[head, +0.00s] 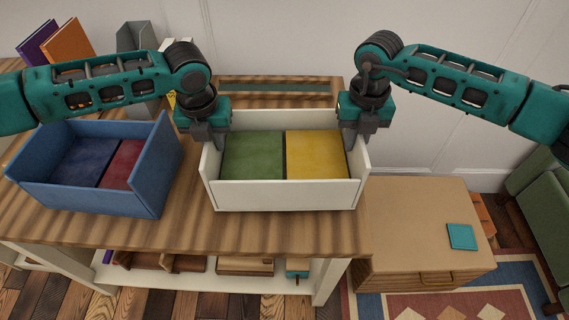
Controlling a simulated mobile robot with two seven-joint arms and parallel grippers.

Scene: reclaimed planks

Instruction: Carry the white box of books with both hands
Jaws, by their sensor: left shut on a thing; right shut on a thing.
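The white box (288,196) is at the right end of the wooden table, upright. A green book (252,155) and a yellow book (316,155) lie side by side inside it. My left gripper (212,138) is shut on the box's left wall near its back. My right gripper (354,138) is shut on the box's right wall near its back. The grippers hide the tops of both side walls there. I cannot tell whether the box's bottom touches the table.
A blue box (95,195) with a blue and a red book stands left on the table (190,228). Purple and orange books (68,45) and a grey holder (135,38) are behind. A lower tan cabinet (415,215) with a teal item (461,236) stands right, beside a green chair (545,195).

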